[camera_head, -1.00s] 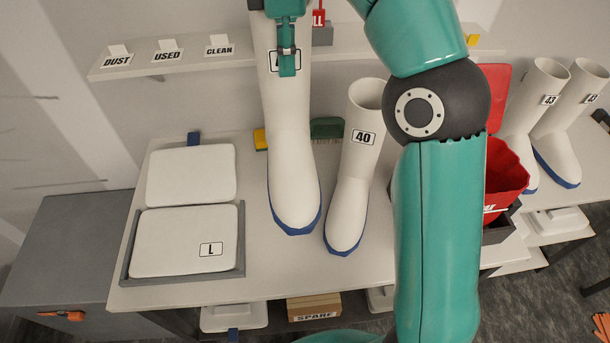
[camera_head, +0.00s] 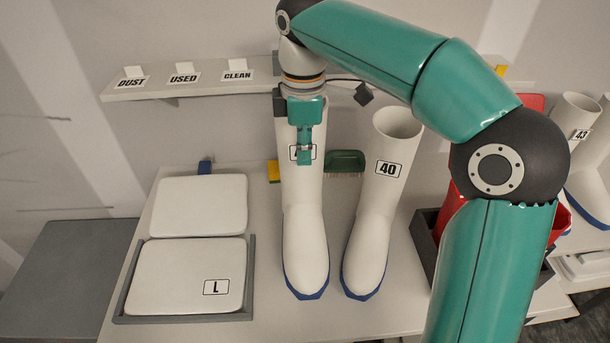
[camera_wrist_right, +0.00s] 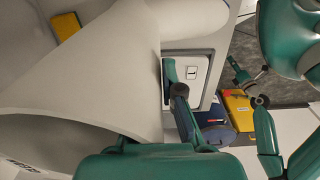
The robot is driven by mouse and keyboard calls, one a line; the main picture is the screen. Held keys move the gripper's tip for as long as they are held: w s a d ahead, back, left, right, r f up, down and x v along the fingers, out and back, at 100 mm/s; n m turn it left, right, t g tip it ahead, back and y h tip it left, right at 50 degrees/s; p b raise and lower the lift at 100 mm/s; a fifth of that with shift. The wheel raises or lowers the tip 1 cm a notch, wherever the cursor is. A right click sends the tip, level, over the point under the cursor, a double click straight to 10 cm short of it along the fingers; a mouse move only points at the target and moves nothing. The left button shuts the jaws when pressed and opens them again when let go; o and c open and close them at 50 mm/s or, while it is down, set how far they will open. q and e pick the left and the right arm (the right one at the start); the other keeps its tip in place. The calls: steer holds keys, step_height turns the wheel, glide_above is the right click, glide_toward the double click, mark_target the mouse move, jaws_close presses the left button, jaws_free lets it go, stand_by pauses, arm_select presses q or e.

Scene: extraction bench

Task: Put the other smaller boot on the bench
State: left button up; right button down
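A white boot (camera_head: 305,225) with a blue sole stands upright on the bench (camera_head: 200,325), or just above it; I cannot tell contact. Its label is mostly covered by my right gripper (camera_head: 304,150), which is shut on its upper shaft. In the right wrist view the shaft (camera_wrist_right: 110,75) and its opening fill the left side, with one finger against the outside; the other finger is hidden. A matching boot marked 40 (camera_head: 368,225) stands close on its right, toes nearly level. My left gripper (camera_wrist_right: 255,95) shows partly in the right wrist view, apart from the boot; its opening is unclear.
A grey tray (camera_head: 250,285) with white pads, one marked L, lies left of the boots. A green brush (camera_head: 346,160) and yellow block (camera_head: 273,171) are behind. A red container (camera_head: 450,212) in a dark box and boots marked 43 (camera_head: 585,190) are right. A labelled shelf (camera_head: 200,88) runs behind.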

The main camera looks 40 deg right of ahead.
steer(key=shift+f, duration=2.55)
steer(key=c, duration=1.3)
jaws_free()
steer(key=shift+s+b, duration=0.1)
steer(key=shift+b, duration=0.2)
step_height(320, 180, up, 12)
steer(key=shift+r+p, duration=0.1)
steer(key=shift+p, duration=1)
